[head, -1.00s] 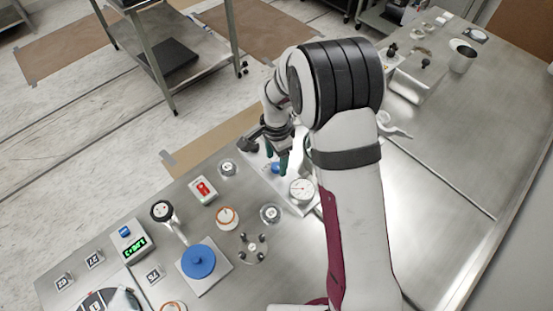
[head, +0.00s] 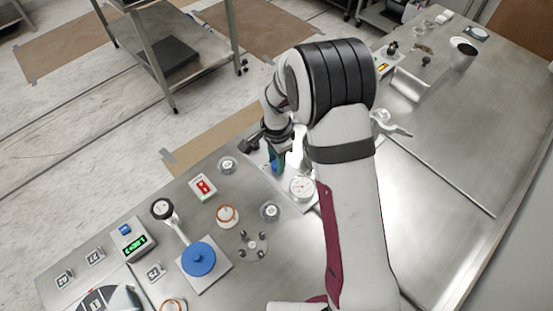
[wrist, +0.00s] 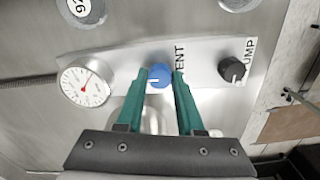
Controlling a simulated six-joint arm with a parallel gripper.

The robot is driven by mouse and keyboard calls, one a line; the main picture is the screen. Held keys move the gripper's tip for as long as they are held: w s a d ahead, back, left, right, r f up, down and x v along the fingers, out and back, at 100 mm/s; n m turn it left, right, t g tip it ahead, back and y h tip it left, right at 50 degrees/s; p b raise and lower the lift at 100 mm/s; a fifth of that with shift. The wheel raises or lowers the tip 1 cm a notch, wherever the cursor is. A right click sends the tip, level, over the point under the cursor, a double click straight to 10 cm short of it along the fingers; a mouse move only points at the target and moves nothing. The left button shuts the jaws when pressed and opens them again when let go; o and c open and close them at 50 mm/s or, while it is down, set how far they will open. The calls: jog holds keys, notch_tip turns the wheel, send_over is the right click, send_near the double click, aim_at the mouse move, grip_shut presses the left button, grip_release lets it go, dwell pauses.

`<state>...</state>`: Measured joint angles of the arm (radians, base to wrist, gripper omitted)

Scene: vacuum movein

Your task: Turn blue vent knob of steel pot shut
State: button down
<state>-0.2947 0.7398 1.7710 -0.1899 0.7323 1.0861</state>
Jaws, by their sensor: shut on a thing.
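The blue vent knob (wrist: 158,77) sits on a pale panel beside the word VENT in the wrist view. A white line shows on its face. My gripper (wrist: 160,80) has its two green fingers on either side of the knob, shut on it. In the head view my gripper (head: 275,160) is at the panel near the table's far edge, and the arm hides part of the area. A rounded, shiny metal shape (wrist: 150,118) shows between the fingers. I cannot tell if it is the steel pot.
A round dial gauge (wrist: 85,86) is left of the knob, and a black PUMP knob (wrist: 231,69) is right of it.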

jog(key=shift+n, duration=0.3)
jog(key=n, duration=0.3)
jog(key=shift+n, duration=0.4)
jog(key=n, duration=0.4)
jog(key=shift+n, duration=0.3)
jog(key=n, duration=0.4)
jog(key=shift+n, duration=2.4)
jog(key=c, duration=0.5)
grip_release()
